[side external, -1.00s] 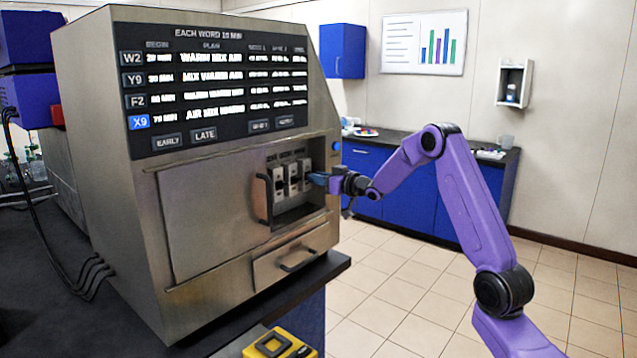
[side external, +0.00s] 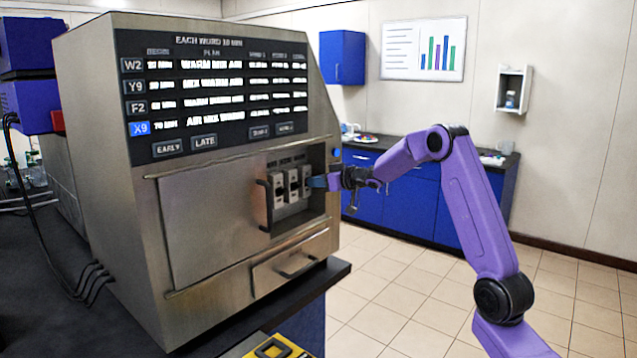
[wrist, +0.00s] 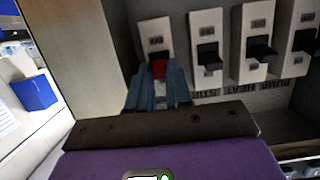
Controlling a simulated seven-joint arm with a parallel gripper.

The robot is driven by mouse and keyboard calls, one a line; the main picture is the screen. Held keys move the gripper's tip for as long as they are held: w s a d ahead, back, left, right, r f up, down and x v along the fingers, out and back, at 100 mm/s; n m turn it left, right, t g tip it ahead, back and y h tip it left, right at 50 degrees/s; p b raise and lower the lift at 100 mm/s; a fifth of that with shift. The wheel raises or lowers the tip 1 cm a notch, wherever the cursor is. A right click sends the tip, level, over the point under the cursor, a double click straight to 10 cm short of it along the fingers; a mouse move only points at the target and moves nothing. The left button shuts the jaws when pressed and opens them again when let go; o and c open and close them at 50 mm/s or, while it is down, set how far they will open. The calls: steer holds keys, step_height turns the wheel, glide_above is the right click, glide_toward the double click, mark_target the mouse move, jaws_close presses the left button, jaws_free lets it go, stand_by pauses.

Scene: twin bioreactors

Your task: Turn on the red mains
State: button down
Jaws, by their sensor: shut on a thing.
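The red mains lever (wrist: 159,68) shows in the wrist view on the leftmost switch plate (wrist: 155,35). My gripper (wrist: 160,82) has its blue fingertips shut on this lever, and they hide its lower part. In the side view my gripper (side external: 320,182) reaches from the right into the open recess (side external: 316,208) of the steel cabinet. The red lever itself is hidden in the side view, so I cannot tell its exact angle there.
Several switches with black levers (wrist: 208,55) stand in a row beside the red one in the wrist view. A handled door (side external: 215,215) lies left of the recess, and a drawer (side external: 292,262) is below. The floor (side external: 400,290) right of the cabinet is clear.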

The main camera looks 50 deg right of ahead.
steer(key=c, duration=1.3)
jaws_free()
steer(key=v, duration=1.7)
steer(key=shift+s+r, duration=0.1)
steer(key=shift+s, duration=0.1)
